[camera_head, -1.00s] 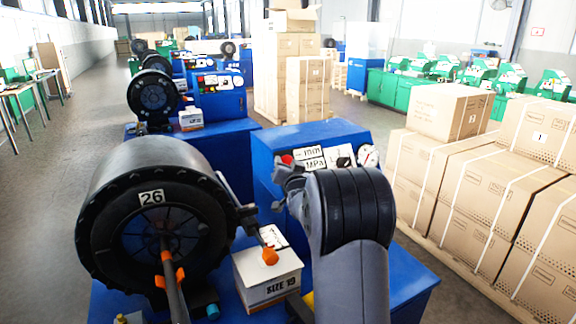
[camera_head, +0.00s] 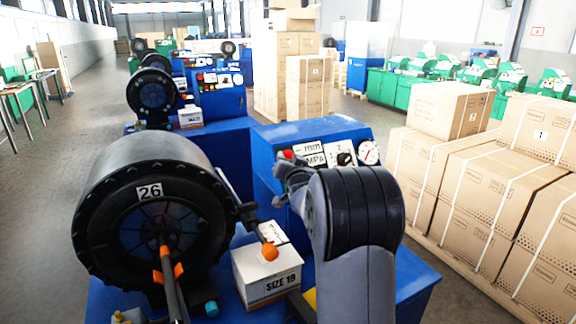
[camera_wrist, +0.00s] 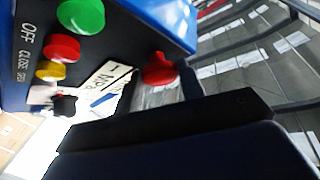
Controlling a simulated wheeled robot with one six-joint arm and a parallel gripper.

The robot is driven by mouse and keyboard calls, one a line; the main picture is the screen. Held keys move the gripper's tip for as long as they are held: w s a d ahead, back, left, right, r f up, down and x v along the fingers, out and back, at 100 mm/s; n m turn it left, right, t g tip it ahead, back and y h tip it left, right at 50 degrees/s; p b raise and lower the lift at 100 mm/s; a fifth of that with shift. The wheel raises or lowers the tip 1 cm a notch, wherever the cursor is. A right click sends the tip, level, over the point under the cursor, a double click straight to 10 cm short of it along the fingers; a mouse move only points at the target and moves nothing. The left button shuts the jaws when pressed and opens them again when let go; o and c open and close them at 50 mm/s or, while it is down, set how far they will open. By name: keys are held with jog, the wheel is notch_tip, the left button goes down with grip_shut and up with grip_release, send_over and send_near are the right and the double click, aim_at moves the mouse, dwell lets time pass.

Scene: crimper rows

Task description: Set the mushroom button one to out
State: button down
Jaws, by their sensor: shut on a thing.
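The red mushroom button (camera_wrist: 160,68) sits on the blue control panel, and in the wrist view it lies between the tips of my dark gripper fingers. My gripper (camera_wrist: 158,82) is shut on it. In the head view a red button (camera_head: 287,155) shows at the panel's left end, just above my gripper (camera_head: 284,172), which is partly hidden by my own arm. How far the button stands out from the panel cannot be told.
A green button (camera_wrist: 82,14), a red button (camera_wrist: 62,47), a yellow button (camera_wrist: 50,71) and a black knob (camera_wrist: 66,105) share the panel. The black drum marked 26 (camera_head: 150,191) and a SIZE 19 box (camera_head: 268,270) stand left of my arm. Stacked cartons (camera_head: 470,180) stand right.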

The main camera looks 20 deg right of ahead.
jog(key=c, duration=1.2)
grip_release()
jog(key=shift+s, duration=0.15)
jog(key=shift+o, duration=0.2)
jog(key=b+v, duration=0.3)
jog(key=v, duration=0.7)
jog(key=shift+s, duration=0.4)
jog(key=shift+r, duration=0.1)
jog(key=p+x, duration=0.3)
jog(key=x, duration=0.7)
jog(key=shift+w, duration=0.1)
jog(key=shift+w+p, duration=0.4)
jog(key=shift+w, duration=0.1)
